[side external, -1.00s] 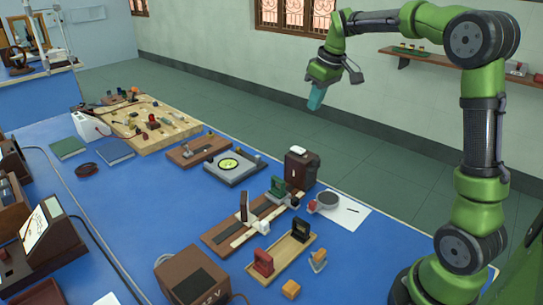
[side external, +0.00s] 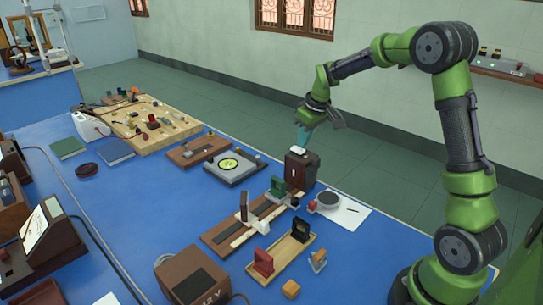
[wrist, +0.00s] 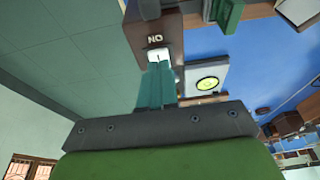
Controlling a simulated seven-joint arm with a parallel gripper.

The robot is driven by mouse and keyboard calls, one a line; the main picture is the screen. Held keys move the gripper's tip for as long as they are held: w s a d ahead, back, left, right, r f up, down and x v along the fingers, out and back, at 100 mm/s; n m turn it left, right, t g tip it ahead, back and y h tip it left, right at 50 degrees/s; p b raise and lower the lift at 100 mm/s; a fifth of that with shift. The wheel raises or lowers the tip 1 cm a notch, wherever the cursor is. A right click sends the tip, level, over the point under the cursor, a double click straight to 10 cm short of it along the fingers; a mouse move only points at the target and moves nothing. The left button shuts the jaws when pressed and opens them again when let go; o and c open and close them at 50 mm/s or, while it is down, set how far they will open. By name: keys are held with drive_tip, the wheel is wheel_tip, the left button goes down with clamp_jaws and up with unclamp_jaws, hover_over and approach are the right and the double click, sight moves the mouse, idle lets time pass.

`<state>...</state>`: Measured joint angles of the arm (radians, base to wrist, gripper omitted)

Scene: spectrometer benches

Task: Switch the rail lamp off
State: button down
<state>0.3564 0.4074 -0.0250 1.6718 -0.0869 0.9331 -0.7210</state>
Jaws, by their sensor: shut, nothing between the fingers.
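The rail lamp, a dark brown box (side external: 301,170), stands at the far end of the wooden rail (side external: 215,238), near the table's back edge. In the wrist view the lamp (wrist: 155,25) shows a small white switch (wrist: 158,55) beside letters that read "NO" in this view, which is "ON" upside down. My gripper (side external: 302,148) is shut and empty, pointing down just behind the lamp's top in the side view. In the wrist view its teal fingertips (wrist: 158,68) are close to the switch. I cannot tell whether they touch it.
A green holder (side external: 277,188) stands on the rail close to the lamp. A grey device with a yellow-green dial (side external: 232,167) is to the left. The space above and behind the lamp is free.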

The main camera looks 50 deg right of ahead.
drive_tip(key=shift+f, duration=0.7)
drive_tip(key=shift+s+f, duration=0.1)
drive_tip(key=shift+f, duration=0.2)
drive_tip(key=shift+w+r, duration=0.4)
drive_tip(key=shift+w, duration=0.35)
